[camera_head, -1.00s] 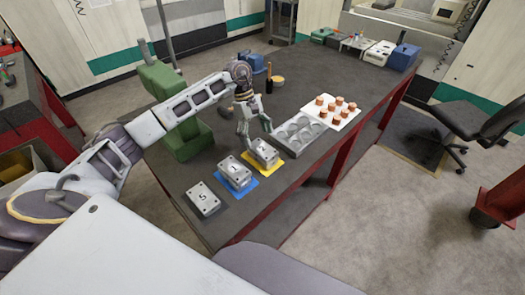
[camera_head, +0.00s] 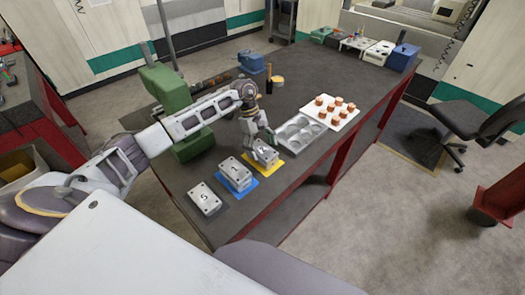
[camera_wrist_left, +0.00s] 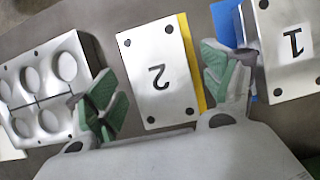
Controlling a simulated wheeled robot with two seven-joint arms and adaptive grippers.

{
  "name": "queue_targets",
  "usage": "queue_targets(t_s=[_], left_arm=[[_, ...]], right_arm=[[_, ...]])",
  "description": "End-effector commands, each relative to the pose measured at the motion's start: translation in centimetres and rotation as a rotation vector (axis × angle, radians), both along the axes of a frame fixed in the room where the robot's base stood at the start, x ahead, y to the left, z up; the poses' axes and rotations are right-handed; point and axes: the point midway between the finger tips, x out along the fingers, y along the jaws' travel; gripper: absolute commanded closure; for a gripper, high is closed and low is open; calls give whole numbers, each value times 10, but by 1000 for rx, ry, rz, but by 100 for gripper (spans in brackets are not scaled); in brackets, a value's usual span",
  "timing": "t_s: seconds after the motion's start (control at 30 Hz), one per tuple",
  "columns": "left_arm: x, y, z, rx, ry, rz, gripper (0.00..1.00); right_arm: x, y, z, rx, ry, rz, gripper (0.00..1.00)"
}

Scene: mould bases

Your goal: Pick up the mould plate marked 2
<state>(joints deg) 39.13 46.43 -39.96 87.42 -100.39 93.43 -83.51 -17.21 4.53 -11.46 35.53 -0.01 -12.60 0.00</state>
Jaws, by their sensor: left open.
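The mould plate marked 2 (camera_wrist_left: 158,72) is a flat silver block with a black 2 and dark corner holes. It lies on a yellow mat (camera_wrist_left: 193,50), and in the head view the plate (camera_head: 265,156) is partly covered by my left gripper (camera_head: 261,144). My left gripper is open just above this plate. In the left wrist view its green-padded fingers (camera_wrist_left: 160,82) stand apart on either side of the plate. I cannot tell whether they touch it. My right gripper is not in view.
The plate marked 1 (camera_head: 235,170) sits on a blue mat close beside, and a plate marked 5 (camera_head: 204,198) lies nearer the front. A grey tray with round hollows (camera_head: 300,134) and a white board of copper-coloured pieces (camera_head: 330,112) are on the other side. A green machine (camera_head: 170,95) stands behind.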

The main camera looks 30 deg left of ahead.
Motion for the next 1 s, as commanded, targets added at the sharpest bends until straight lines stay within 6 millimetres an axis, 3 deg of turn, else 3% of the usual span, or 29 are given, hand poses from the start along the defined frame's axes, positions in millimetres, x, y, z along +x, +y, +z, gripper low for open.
queue_targets(t_s=[0.43,0.9,1.0], left_arm=[[0,0,-1,0,0,0,18],[0,0,-1,0,0,0,77],[0,0,1,-1,-2,0,85]], right_arm=[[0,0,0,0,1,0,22],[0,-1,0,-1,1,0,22],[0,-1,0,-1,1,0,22]])
